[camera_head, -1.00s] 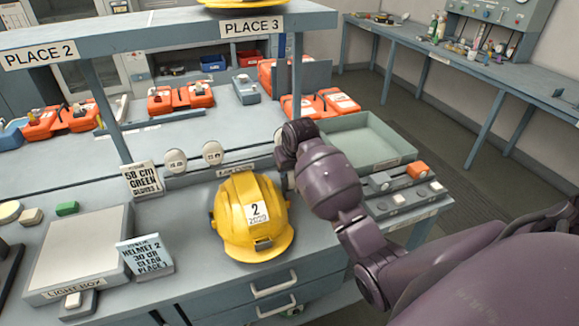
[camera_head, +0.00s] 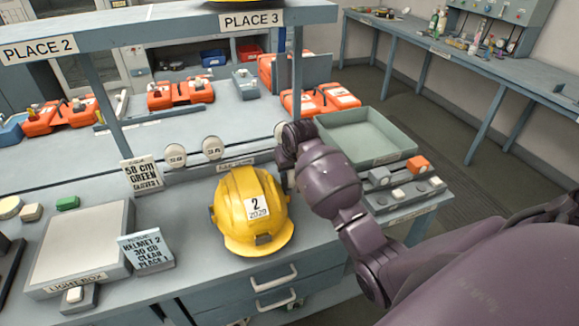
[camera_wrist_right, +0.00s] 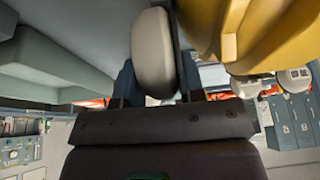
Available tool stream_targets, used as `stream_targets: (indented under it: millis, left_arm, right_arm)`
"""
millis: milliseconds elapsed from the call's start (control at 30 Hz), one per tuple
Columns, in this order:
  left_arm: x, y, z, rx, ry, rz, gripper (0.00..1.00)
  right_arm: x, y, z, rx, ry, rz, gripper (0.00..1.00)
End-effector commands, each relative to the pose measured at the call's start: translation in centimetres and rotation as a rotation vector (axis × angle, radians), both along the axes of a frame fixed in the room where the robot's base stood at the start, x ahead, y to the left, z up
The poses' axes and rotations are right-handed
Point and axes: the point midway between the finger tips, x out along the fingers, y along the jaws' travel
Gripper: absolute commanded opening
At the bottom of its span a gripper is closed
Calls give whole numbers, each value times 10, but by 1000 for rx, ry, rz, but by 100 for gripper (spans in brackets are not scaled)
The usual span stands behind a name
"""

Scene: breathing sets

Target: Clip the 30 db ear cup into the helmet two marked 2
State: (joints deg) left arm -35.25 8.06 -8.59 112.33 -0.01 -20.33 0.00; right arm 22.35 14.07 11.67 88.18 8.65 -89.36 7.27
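The yellow helmet (camera_head: 238,222) with a white label marked 2 stands on the bench in the head view, and its shell (camera_wrist_right: 255,30) shows at the upper right in the right wrist view. My right gripper (camera_head: 284,181) is at the helmet's right side, its fingertips mostly hidden in the head view. In the right wrist view, a pale ear cup (camera_wrist_right: 153,52) sits between the dark fingers, close beside the helmet. Its marking is not visible, and I cannot tell whether it touches the helmet. My left gripper is not in view.
A light box (camera_head: 85,240) and a card (camera_head: 146,251) reading helmet 2, 30 dB, clean, place 1 are to the left. A green-grey tray (camera_head: 365,140) and small blocks (camera_head: 418,165) lie behind my right arm.

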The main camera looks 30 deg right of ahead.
Motion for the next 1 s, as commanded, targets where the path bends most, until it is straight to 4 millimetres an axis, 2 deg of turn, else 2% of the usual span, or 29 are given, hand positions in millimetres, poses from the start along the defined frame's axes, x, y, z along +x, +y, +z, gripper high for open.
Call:
stream_targets:
  millis: [33,167,533,667,1000]
  left_arm:
    - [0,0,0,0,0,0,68]
    - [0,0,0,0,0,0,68]
    - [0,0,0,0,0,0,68]
    - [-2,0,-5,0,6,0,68]
    - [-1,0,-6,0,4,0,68]
  right_arm:
    - [0,0,-1,0,2,0,44]
    - [0,0,-1,0,2,0,64]
    - [-1,0,-1,1,3,0,65]
    - [-5,1,13,-1,-1,0,65]
    - [-29,5,71,0,-2,0,65]
